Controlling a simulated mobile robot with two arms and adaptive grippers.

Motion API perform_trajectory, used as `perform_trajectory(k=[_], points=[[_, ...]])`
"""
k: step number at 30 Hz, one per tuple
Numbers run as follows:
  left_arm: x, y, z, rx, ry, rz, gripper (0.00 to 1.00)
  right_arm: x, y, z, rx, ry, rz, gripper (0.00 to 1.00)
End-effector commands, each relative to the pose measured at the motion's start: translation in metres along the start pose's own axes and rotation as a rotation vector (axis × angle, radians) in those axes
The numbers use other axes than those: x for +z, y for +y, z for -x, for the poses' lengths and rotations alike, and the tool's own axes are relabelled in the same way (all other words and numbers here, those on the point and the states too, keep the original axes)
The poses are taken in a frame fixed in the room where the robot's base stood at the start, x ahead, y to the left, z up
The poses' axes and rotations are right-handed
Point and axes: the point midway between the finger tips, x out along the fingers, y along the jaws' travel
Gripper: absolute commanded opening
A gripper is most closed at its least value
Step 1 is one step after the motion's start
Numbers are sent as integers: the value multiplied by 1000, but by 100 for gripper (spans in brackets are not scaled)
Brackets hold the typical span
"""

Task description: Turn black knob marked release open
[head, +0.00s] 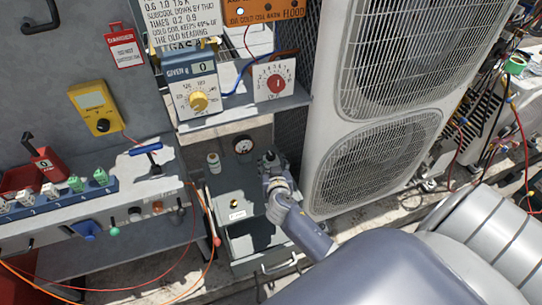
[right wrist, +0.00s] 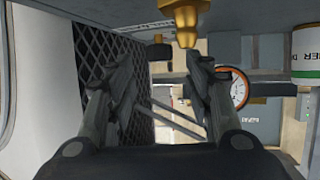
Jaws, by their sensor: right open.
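My right gripper (head: 270,166) is over the back right of the grey cabinet below the shelf. In the right wrist view its two fingers (right wrist: 165,88) are spread apart, with nothing held between them. A small dark knob (head: 234,203) sits above a white label (head: 237,215) on the cabinet. The label is too small to read, so I cannot tell if this is the release knob. A brass fitting (right wrist: 186,22) shows at the top of the right wrist view, just beyond the fingertips. My left gripper is out of view.
A round gauge (head: 243,146) and a white jar (head: 214,162) stand left of the right gripper. A shelf (head: 240,112) with dial boxes overhangs behind. A condenser unit (head: 335,170) stands close on the right. A control bench (head: 140,190) with cables is at left.

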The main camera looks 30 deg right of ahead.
Motion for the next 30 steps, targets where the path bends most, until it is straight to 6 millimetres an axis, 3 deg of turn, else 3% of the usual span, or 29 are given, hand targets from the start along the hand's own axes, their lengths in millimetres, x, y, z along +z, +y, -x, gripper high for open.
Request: perform_trajectory(k=[6,13,24,26,30], points=[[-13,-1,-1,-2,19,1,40,0,0,-31,1,1,1,47],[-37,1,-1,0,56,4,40,0,0,-49,0,0,0,47],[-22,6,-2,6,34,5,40,0,0,-52,0,0,0,47],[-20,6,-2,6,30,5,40,0,0,-52,0,0,0,36],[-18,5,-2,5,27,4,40,0,0,-52,0,0,0,4]])
